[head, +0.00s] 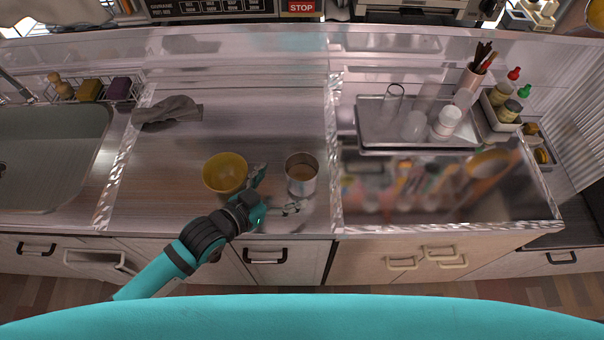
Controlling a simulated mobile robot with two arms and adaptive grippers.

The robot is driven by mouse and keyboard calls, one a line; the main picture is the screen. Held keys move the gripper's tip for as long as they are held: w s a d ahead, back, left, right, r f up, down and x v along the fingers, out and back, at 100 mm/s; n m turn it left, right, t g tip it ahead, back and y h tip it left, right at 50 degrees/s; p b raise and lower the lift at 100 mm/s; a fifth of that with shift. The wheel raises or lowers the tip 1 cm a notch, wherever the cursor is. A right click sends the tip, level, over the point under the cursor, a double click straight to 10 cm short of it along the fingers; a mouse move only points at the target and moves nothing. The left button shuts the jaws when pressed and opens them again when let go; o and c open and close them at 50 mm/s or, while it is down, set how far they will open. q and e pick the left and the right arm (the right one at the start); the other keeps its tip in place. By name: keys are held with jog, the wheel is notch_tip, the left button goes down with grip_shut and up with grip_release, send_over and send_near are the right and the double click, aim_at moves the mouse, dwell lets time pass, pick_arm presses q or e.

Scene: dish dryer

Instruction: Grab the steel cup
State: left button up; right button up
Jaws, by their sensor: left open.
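The steel cup (301,175) stands upright on the steel counter, right of the yellow bowl (225,173). My left gripper (276,190) is open, with its fingers spread at the counter's front. One finger is near the bowl's right side and the other is in front of the cup. The cup looks to be just beyond the gripper, and nothing is held. Whether a finger touches the cup or the bowl I cannot tell. My right gripper is not in view.
A grey cloth (168,112) lies at the back left, beside the sink (50,150). A raised tray (375,130) with glasses stands to the right, above a glass-topped compartment (430,205). The counter behind the cup and bowl is clear.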

aim_at(309, 172)
pick_arm(q)
jog(key=x, duration=0.3)
jog(key=p+x, duration=0.1)
jog(key=x, duration=0.3)
jog(key=shift+d+f, duration=0.35)
jog(key=shift+d, duration=0.05)
jog(key=shift+s+r, duration=0.1)
jog(key=c, duration=1.5)
